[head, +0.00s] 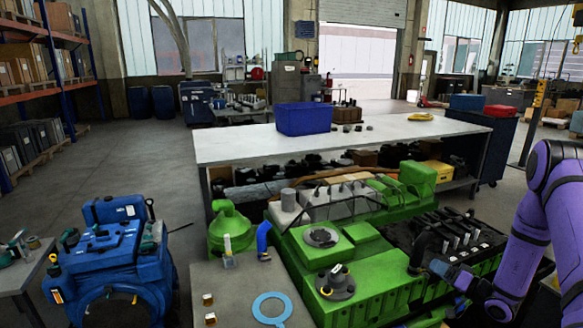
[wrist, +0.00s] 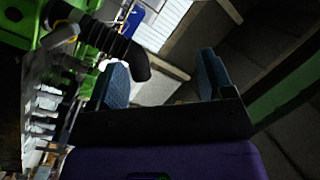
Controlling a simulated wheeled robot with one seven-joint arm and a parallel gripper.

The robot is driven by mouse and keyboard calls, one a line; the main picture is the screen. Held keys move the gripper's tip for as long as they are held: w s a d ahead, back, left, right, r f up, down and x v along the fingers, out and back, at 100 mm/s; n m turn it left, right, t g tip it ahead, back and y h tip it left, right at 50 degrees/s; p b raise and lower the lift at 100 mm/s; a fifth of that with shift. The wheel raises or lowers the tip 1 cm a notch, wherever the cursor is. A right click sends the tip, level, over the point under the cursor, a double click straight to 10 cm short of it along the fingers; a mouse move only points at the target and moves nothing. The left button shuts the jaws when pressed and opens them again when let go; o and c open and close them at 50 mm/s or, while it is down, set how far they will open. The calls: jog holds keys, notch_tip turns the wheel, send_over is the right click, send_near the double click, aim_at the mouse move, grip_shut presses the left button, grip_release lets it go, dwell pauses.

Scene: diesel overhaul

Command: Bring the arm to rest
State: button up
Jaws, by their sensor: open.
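My purple arm (head: 525,235) comes in from the right side in the head view. My gripper (head: 437,266) is at its end, over the right part of the green engine (head: 375,285), near a black elbow hose. In the wrist view my gripper (wrist: 165,80) shows two blue finger pads set apart, with nothing between them. The black ribbed hose (wrist: 110,42) passes close to the left finger there. I cannot tell whether the finger touches it.
A small grey table (head: 220,282) with a blue ring (head: 271,308) stands left of the engine. A long white bench (head: 240,149) with a blue bin (head: 303,119) is behind it. A blue machine (head: 120,250) stands at left. Open floor (head: 140,165) lies beyond.

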jog(key=s+a+r+n+g+y, duration=0.1)
jog(key=a+r+n+g+y, duration=0.1)
jog(key=a+r+g, duration=0.45)
jog(key=s+a+r+n+g+y, duration=0.1)
jog(key=a+r+y, duration=0.15)
jog(key=r, duration=0.75)
jog(key=s+a+r+n+g+h, duration=0.25)
jog(key=s+a+r+g, duration=0.35)
jog(key=s+a+r, duration=0.5)
jog(key=s+d+r+m+t+h, duration=0.1)
jog(key=s+r+h, duration=0.5)
jog(key=s, duration=0.6)
jog(key=s+d+r+m+t+h, duration=0.2)
jog(key=s+r+h, duration=0.4)
jog(key=s, duration=0.6)
jog(key=shift+r+m+t+h, duration=0.3)
jog(key=shift+r+m+t, duration=0.25)
jog(key=shift+t, duration=0.1)
